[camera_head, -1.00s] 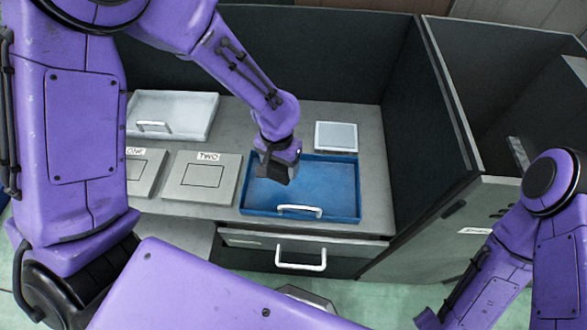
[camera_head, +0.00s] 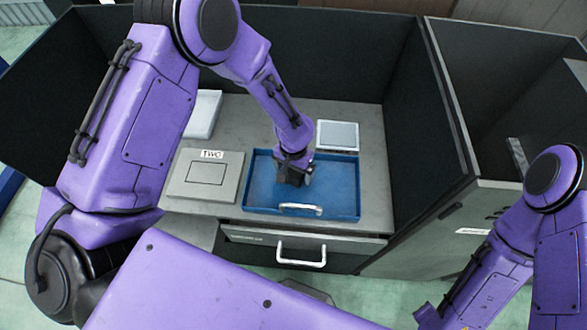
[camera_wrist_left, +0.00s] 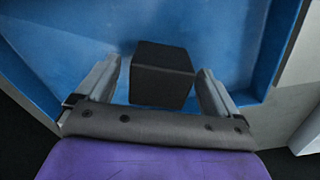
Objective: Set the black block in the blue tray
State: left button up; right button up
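The black block (camera_wrist_left: 163,74) shows in the left wrist view against the blue floor of the tray (camera_wrist_left: 75,30). My left gripper (camera_wrist_left: 160,72) has its fingers on either side of the block, with a gap at each side, so it looks open. In the head view my left gripper (camera_head: 293,182) is low over the left part of the blue tray (camera_head: 338,187). I cannot pick the block out from the dark gripper there. My right gripper (camera_head: 430,318) is at the bottom edge, partly cut off, its fingers unclear.
A grey pad marked TWO (camera_head: 205,176) lies left of the tray. A small white-topped square (camera_head: 338,135) is behind it, and a white tray (camera_head: 203,114) is partly hidden by my arm. Dark panels (camera_head: 350,50) enclose the back and right. A drawer handle (camera_head: 301,252) sticks out below.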

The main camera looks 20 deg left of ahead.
pick_arm(q)
jog(key=shift+w, duration=0.1)
jog(key=shift+r, duration=0.35)
notch_tip(320, 180, up, 12)
jog(key=b, duration=0.2)
jog(key=shift+f, duration=0.2)
